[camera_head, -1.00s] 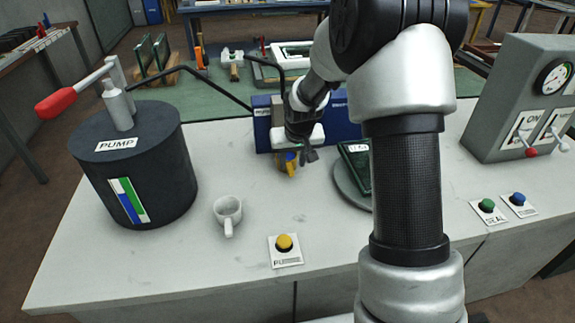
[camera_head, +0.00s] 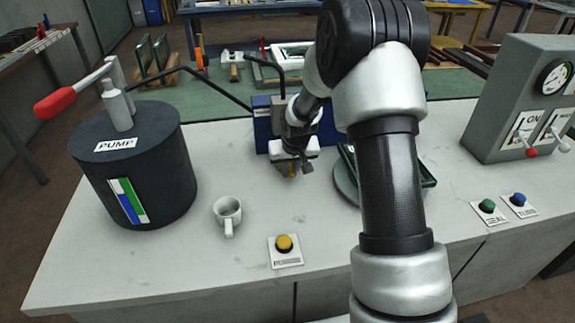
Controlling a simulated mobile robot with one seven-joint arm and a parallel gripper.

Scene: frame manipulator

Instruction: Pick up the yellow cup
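A white cup (camera_head: 228,213) stands to the left, beside the dark pump drum (camera_head: 135,165). A yellow button (camera_head: 284,243) is in front. A blue box (camera_head: 263,125) stands behind the gripper. A round plate with a framed panel (camera_head: 347,185) is to the right.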

